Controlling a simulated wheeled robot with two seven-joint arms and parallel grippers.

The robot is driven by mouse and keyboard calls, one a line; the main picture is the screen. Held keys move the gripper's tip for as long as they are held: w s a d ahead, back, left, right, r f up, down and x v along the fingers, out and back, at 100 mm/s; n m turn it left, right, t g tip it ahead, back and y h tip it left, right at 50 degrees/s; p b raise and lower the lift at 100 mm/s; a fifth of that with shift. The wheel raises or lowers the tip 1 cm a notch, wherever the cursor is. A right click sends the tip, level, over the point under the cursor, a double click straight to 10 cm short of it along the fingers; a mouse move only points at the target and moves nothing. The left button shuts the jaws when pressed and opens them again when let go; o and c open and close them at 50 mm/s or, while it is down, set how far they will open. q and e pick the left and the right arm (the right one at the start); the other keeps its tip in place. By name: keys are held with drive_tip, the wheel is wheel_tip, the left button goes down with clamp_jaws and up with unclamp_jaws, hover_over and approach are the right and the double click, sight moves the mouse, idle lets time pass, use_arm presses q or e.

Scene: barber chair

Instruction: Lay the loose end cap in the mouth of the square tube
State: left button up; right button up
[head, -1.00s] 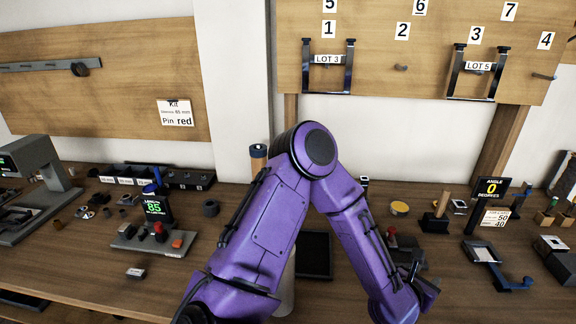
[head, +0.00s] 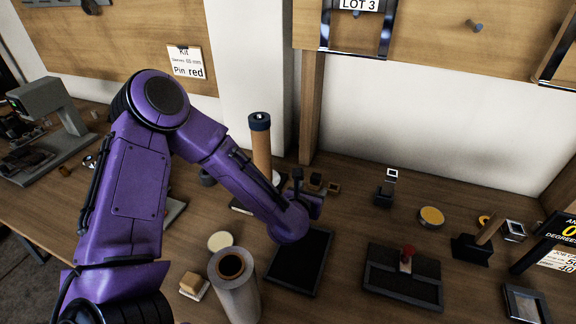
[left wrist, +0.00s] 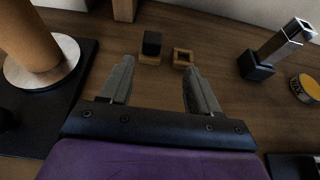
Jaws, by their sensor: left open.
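A small black block, which looks like the end cap (left wrist: 152,42), sits on a wooden block in the left wrist view. In the head view it is small and dark (head: 315,179). The square tube (left wrist: 284,40) is silvery, stands in a black holder and has a dark square mouth; it also shows in the head view (head: 391,178), right of my gripper. My left gripper (left wrist: 159,68) is open and empty, its fingers pointing toward the cap and still short of it. In the head view the gripper (head: 308,195) is partly hidden behind its own wrist. My right gripper is not in view.
A wooden square ring (left wrist: 183,58) lies just right of the cap. A tall brown cylinder (head: 261,150) stands left of the gripper. A black tray (head: 302,268), a grey roll (head: 235,285) and a yellow tin (head: 431,216) stand nearby. Bare table lies between ring and tube.

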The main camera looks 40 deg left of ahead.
sight(315, 177)
use_arm(q)
drive_tip(key=p+x, duration=0.1)
drive_tip(key=x, duration=0.2)
drive_tip(key=a+p+x, duration=0.1)
drive_tip(key=x, duration=0.2)
drive_tip(key=r+x, duration=0.1)
drive_tip(key=x, duration=0.2)
drive_tip(key=shift+w+a+f+p, duration=0.15)
drive_tip(key=shift+w+a+p, duration=0.15)
drive_tip(key=shift+p, duration=0.1)
drive_tip(key=shift+w+f, duration=0.2)
drive_tip(key=shift+w, duration=0.15)
drive_tip(key=c, duration=1)
